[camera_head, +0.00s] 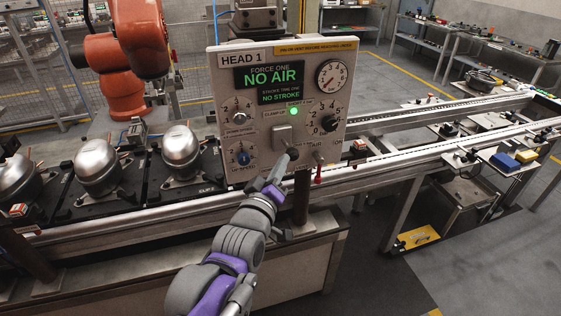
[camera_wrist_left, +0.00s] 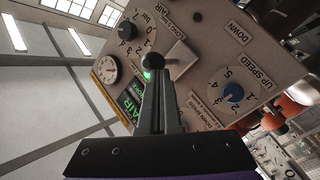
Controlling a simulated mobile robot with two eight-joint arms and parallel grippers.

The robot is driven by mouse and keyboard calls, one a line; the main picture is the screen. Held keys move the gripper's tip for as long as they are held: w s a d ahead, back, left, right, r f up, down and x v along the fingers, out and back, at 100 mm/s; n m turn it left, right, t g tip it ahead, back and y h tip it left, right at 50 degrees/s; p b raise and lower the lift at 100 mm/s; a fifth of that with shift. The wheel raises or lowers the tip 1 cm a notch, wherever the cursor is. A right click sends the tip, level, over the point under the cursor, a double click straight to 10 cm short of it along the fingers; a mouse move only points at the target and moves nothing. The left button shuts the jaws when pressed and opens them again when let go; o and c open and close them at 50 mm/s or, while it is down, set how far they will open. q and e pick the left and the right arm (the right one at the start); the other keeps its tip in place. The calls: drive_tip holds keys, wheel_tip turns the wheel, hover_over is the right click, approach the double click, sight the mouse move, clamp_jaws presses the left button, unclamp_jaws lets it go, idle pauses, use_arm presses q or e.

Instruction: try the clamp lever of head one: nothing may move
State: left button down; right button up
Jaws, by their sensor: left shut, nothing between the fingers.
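The HEAD 1 panel (camera_head: 235,90) stands upright, with a display (camera_head: 270,78) reading NO AIR and NO STROKE. A green lamp (camera_head: 294,111) is lit by the clamp label. Below it is a pale grey plate (camera_head: 281,134), also seen in the wrist view (camera_wrist_left: 184,62). A lever with a dark ball knob (camera_wrist_left: 152,60) sticks out there; I take it for the clamp lever. My left gripper (camera_head: 284,168) is shut and empty, its fingertips (camera_wrist_left: 158,78) at the knob. I cannot tell whether they touch it. My right gripper is in neither view.
A red-handled air lever (camera_head: 318,172) hangs at the panel's lower right. A gauge (camera_head: 331,75) and dials surround the plate. Silver compressors (camera_head: 181,150) stand on pallets at left. An orange robot arm (camera_head: 138,40) is behind. Conveyor rails (camera_head: 430,150) run to the right.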

use_arm(q)
drive_tip(key=shift+w+a+f+m+t+h+b, duration=0.15)
drive_tip(key=shift+f+m+t+b, duration=0.15)
drive_tip(key=shift+f+b, duration=0.3)
drive_tip(key=shift+f+m+t+h+b, duration=0.2)
drive_tip(key=shift+f+t+b, duration=0.15)
drive_tip(key=shift+f, duration=0.45)
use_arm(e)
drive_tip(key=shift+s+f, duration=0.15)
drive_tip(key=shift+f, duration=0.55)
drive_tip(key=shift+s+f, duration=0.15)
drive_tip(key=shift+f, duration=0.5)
use_arm(q)
drive_tip(key=shift+r, duration=0.15)
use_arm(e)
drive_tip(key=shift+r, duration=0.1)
